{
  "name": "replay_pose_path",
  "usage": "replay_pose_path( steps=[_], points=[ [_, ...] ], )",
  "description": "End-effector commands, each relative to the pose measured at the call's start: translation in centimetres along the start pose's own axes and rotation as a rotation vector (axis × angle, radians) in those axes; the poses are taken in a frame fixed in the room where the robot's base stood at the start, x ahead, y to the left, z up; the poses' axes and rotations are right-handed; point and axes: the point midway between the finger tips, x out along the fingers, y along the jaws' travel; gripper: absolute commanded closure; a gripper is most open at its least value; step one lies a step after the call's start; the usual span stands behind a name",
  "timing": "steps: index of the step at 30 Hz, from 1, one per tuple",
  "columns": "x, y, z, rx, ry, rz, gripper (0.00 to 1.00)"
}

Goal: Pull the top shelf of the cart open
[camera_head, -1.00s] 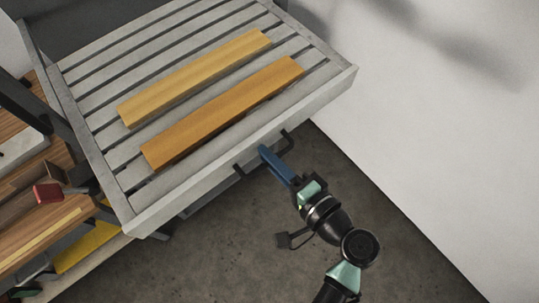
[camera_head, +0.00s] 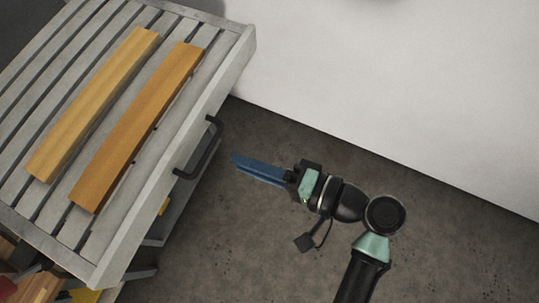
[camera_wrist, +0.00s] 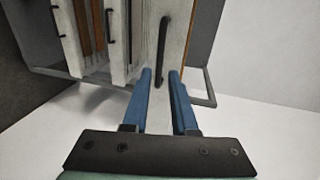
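The top shelf (camera_head: 175,165) of the cart is a grey slatted surface at the left of the head view. Its black bar handle (camera_head: 207,150) is on the front edge facing my gripper. My gripper (camera_head: 234,161) has blue fingers and is a short way right of the handle, apart from it. In the wrist view the two fingers (camera_wrist: 160,74) are spread with nothing between them, and the handle (camera_wrist: 163,42) lies ahead, in line with the gap. How far the shelf is pulled out is hard to tell.
Two wooden planks, one light (camera_head: 95,100) and one darker (camera_head: 140,125), lie on the shelf. A lower handle (camera_wrist: 110,24) shows in the wrist view. A white floor area or wall (camera_head: 400,80) is behind. Bare dark floor (camera_head: 240,240) surrounds my arm.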

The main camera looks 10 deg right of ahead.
Motion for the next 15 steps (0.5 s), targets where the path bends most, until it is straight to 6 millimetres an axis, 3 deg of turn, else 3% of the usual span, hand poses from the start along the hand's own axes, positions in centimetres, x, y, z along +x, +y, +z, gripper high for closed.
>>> replay_pose_path(
  steps=[6, 15],
  points=[
    [-3.2, 0.1, -0.1, -0.001, 0.002, 0.000, 0.74],
    [-4.0, -0.1, 0.0, -0.001, 0.000, 0.000, 0.74]
  ],
)
